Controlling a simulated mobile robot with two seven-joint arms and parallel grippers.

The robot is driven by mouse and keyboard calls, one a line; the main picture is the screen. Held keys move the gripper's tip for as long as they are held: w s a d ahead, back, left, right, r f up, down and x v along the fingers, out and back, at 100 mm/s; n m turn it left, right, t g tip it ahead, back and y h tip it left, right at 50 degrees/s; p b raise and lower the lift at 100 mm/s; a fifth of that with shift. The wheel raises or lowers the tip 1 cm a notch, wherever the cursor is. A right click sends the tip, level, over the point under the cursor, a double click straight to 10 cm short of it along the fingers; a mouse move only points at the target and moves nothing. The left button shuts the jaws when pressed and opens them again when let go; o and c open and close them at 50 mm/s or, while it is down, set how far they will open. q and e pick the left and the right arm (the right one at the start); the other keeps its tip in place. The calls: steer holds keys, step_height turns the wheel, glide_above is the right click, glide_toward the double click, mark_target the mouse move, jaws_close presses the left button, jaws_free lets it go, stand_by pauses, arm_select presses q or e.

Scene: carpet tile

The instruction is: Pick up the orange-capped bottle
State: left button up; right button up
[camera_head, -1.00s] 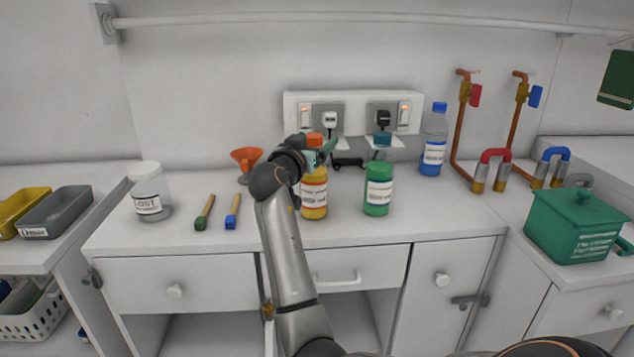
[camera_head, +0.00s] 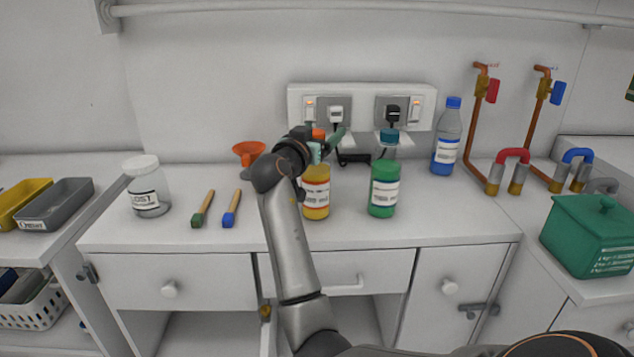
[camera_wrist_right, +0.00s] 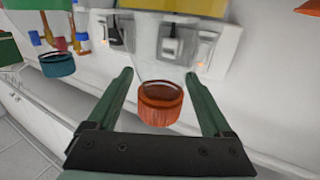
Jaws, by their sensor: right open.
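The orange-capped bottle (camera_head: 316,198) stands upright on the white counter, with yellow contents and a white label. Its orange cap (camera_head: 318,133) shows just above my right gripper (camera_head: 326,147), which hides the upper part of the bottle. In the right wrist view, the orange cap (camera_wrist_right: 161,104) is between the two green fingers of my right gripper (camera_wrist_right: 158,76). The gripper is open, with visible gaps on both sides of the cap. My left gripper is not in view.
A green bottle (camera_head: 384,190) with a teal cap stands close to the right. A blue-capped bottle (camera_head: 447,140) is farther back. An orange funnel (camera_head: 248,151), two brushes (camera_head: 231,208) and a white-lidded jar (camera_head: 147,190) are left. Sockets (camera_head: 362,107) are behind.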

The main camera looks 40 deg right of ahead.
jaws_close()
stand_by(0.5)
steer(key=shift+r, duration=0.15)
stand_by(0.6)
